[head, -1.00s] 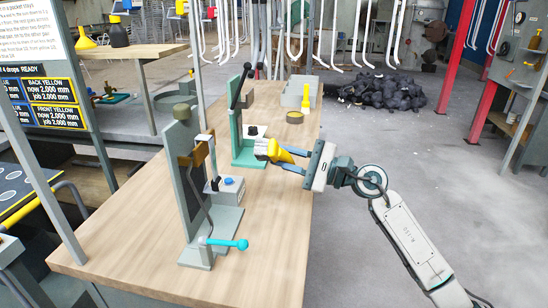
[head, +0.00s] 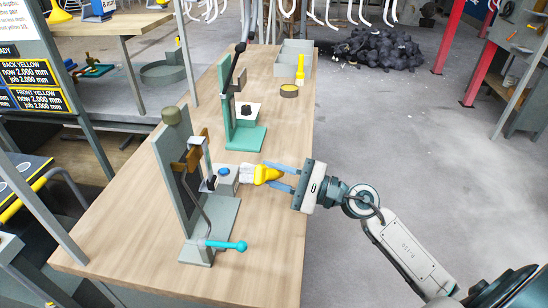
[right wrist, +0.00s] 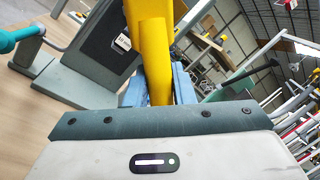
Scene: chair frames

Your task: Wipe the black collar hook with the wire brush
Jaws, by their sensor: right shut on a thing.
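My right gripper (head: 276,176) is shut on the yellow handle of the wire brush (head: 264,174). The brush's pale head points left, close to the grey box with a blue button (head: 224,172); I cannot tell if they touch. In the right wrist view the yellow handle (right wrist: 154,55) stands between blue fingers; the brush head is not clear. A pale rod with a small black part (head: 212,183), perhaps the black collar hook, stands at the grey upright stand (head: 172,170), left of the brush. My left gripper is not in view.
A turquoise-handled lever (head: 228,245) sticks out from the grey stand's base. A green stand (head: 245,138) with a black lever is behind. The wooden tabletop's front is clear.

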